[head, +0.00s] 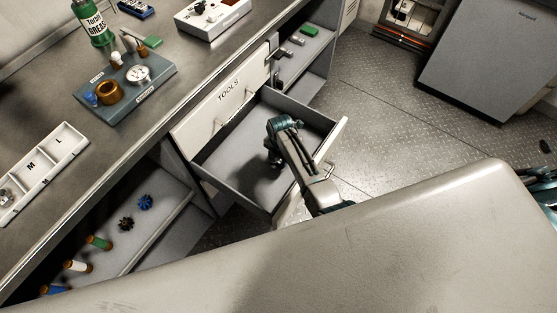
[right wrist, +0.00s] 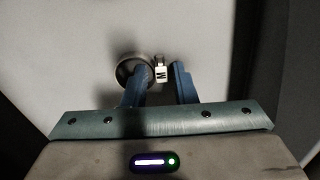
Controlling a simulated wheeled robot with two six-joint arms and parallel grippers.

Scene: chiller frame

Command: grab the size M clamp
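In the right wrist view a round metal clamp (right wrist: 131,68) lies on the pale drawer floor, with a small white tag (right wrist: 161,73) marked M at its right side. My right gripper (right wrist: 157,75) is open, its two blue fingers apart. The left finger overlaps the ring in the picture, and the tag shows between the fingers. I cannot tell whether a finger touches the clamp. In the head view my right gripper (head: 275,162) reaches down into the open drawer (head: 222,179) labelled TOOLS; the clamp is hidden there. My left gripper is not in view.
A white tray (head: 43,174) with slots marked M and L sits on the bench at left. A grey board with fittings (head: 124,98) and a green grease bottle (head: 92,22) stand behind it. A lower shelf holds several spools. The drawer walls surround my right gripper.

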